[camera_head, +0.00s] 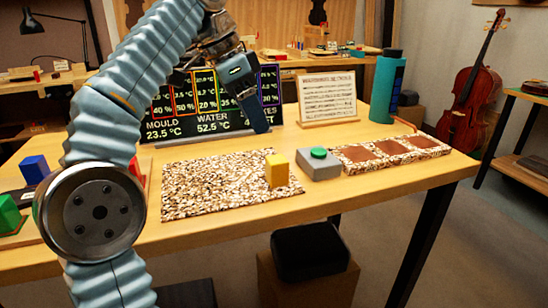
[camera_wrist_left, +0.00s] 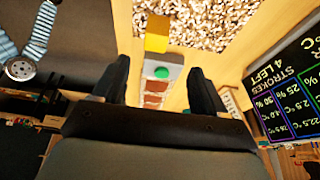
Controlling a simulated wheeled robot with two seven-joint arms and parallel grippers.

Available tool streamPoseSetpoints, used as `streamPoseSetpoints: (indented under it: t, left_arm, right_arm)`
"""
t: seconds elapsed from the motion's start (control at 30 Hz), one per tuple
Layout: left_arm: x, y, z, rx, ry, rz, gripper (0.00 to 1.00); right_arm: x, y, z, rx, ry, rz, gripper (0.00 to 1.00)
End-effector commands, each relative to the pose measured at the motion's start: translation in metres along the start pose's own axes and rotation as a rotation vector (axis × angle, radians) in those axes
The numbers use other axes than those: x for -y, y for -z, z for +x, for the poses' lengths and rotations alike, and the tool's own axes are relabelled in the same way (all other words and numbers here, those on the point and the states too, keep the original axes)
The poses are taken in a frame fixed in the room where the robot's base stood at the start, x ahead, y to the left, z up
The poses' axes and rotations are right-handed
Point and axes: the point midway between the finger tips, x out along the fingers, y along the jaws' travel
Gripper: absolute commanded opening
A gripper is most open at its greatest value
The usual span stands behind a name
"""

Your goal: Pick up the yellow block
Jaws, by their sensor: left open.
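The yellow block (camera_head: 277,171) stands on the right part of a woodchip-patterned mat (camera_head: 205,187) on the bench. It also shows near the top of the left wrist view (camera_wrist_left: 157,34), beyond my fingertips. My left gripper (camera_head: 257,118) is raised above the back of the bench, behind and a little left of the block, in front of the display board. In the left wrist view its two fingers (camera_wrist_left: 160,72) are apart with nothing held between them. My right gripper is not in view.
A grey box with a green button (camera_head: 319,163) sits just right of the block. A brown-panelled strip (camera_head: 390,153), a teal bottle (camera_head: 386,88) and a sheet stand (camera_head: 327,98) are farther right and back. Blue (camera_head: 35,169) and green (camera_head: 9,213) blocks lie at left.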

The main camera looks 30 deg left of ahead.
Motion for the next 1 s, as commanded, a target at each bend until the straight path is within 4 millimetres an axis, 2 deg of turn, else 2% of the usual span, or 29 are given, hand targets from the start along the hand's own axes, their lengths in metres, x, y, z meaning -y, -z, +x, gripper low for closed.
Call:
streamPoseSetpoints:
  t: [0.17, 0.4, 0.67, 0.83, 1.0]
  left_arm:
    - [-0.001, -0.001, 0.021, 0.004, -0.002, -0.001, 0.72]
    - [-0.001, -0.001, 0.07, 0.002, -0.002, -0.001, 0.72]
    - [-0.003, 0.0, 0.094, 0.002, -0.002, 0.0, 0.72]
    - [-0.009, 0.001, 0.122, 0.003, -0.002, -0.001, 0.72]
    - [-0.009, 0.002, 0.137, 0.001, -0.001, 0.0, 0.72]
  right_arm:
    - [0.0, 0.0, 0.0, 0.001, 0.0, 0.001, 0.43]
    - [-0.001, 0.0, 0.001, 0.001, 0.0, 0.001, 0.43]
    - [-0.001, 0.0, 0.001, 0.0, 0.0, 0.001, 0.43]
    - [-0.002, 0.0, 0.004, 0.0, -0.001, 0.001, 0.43]
    - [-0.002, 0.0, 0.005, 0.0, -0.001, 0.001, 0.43]
